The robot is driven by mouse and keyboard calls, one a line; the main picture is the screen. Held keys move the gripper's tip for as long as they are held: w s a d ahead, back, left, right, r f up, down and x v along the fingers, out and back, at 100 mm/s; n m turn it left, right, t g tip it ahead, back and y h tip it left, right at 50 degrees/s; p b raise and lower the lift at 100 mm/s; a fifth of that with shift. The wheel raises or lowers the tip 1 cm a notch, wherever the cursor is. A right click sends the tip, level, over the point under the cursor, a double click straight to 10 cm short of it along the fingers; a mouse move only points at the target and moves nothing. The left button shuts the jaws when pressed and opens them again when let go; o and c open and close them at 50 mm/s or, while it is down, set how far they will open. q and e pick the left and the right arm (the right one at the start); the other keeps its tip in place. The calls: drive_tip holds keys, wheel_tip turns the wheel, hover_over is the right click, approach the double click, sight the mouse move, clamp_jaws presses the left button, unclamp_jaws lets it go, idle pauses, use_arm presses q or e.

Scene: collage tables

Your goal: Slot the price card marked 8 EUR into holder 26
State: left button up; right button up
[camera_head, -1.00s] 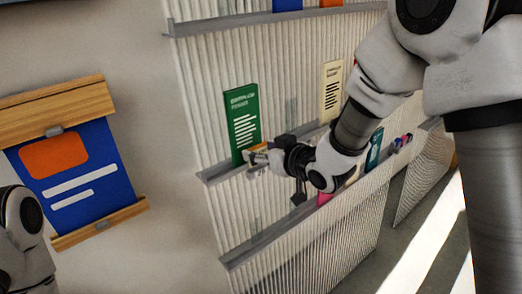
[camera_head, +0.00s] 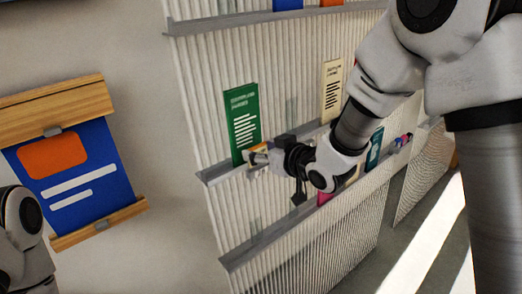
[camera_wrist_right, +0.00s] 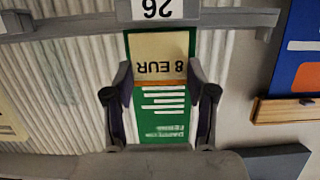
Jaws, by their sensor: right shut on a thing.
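The cream price card (camera_wrist_right: 160,52) reads "8 EUR" upside down in the right wrist view and has an orange band. My right gripper (camera_wrist_right: 160,80) is shut on it, one finger at each side edge. In the head view my right gripper (camera_head: 260,157) is at the shelf ledge, in front of the lower part of a green leaflet (camera_head: 242,115). The white label of holder 26 (camera_wrist_right: 158,9) is at the top of the right wrist view, just beyond the card's edge. I cannot tell whether the card touches the holder. My left gripper is out of view.
The grey ledge (camera_head: 217,173) runs along a ribbed panel, with a cream leaflet (camera_head: 332,88) further right. A second ledge (camera_head: 262,241) lies below. A blue poster with wooden rails (camera_head: 75,170) hangs on the left wall.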

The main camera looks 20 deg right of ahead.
drive_tip(key=shift+f, duration=0.1)
drive_tip(key=shift+f+b, duration=0.5)
drive_tip(key=shift+s, duration=0.1)
drive_tip(key=shift+f+b, duration=0.55)
drive_tip(key=shift+f, duration=0.05)
drive_tip(key=o, duration=0.8)
drive_tip(key=shift+o, duration=0.2)
